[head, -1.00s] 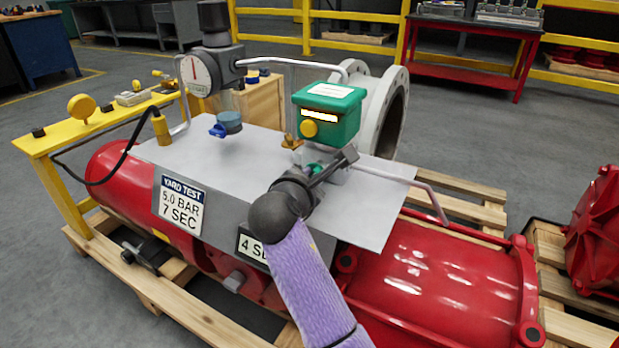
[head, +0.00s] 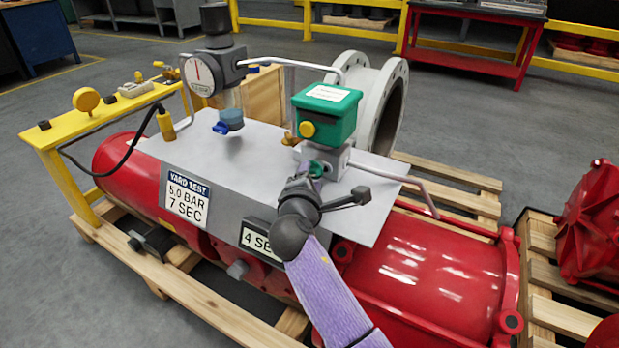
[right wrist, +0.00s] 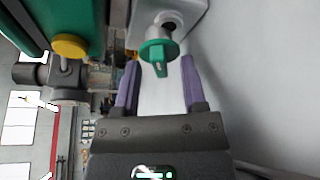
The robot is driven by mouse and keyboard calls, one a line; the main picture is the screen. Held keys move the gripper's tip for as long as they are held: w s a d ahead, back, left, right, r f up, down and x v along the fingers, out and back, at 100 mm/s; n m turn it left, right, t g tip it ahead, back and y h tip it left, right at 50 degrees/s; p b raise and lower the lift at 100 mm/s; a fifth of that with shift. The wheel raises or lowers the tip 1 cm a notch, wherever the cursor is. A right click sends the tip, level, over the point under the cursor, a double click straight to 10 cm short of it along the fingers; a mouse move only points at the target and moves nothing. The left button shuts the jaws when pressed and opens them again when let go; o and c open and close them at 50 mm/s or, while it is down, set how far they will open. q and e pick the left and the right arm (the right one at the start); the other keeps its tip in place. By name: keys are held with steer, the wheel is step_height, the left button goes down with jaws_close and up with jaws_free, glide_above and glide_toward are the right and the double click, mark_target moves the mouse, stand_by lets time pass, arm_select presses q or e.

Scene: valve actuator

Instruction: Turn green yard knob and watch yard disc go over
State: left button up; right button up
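The green knob (head: 318,169) sits on a grey block under a green box (head: 328,112). The right wrist view shows the knob (right wrist: 159,55) with a flat tab pointing toward my gripper. My right gripper (right wrist: 159,62) is open. Its purple fingers stand on either side of the tab, with visible gaps. In the head view my right gripper (head: 308,170) reaches up to the knob and partly hides it. A yellow round disc (head: 307,129) is on the box's front; I cannot tell whether it is the yard disc. My left gripper is not in view.
A grey gauge (head: 199,75) with a red needle and a blue-handled valve (head: 228,122) stand at the left of the grey plate (head: 262,150). A bent grey tube (head: 395,182) runs right of the knob. A red cylinder (head: 430,270) lies below.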

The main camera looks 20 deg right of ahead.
steer(key=shift+s+a+r+p, duration=0.2)
steer(key=shift+s+p, duration=0.1)
steer(key=p+v, duration=0.4)
steer(key=v, duration=0.5)
steer(key=shift+s+f, duration=0.15)
steer(key=shift+f, duration=0.05)
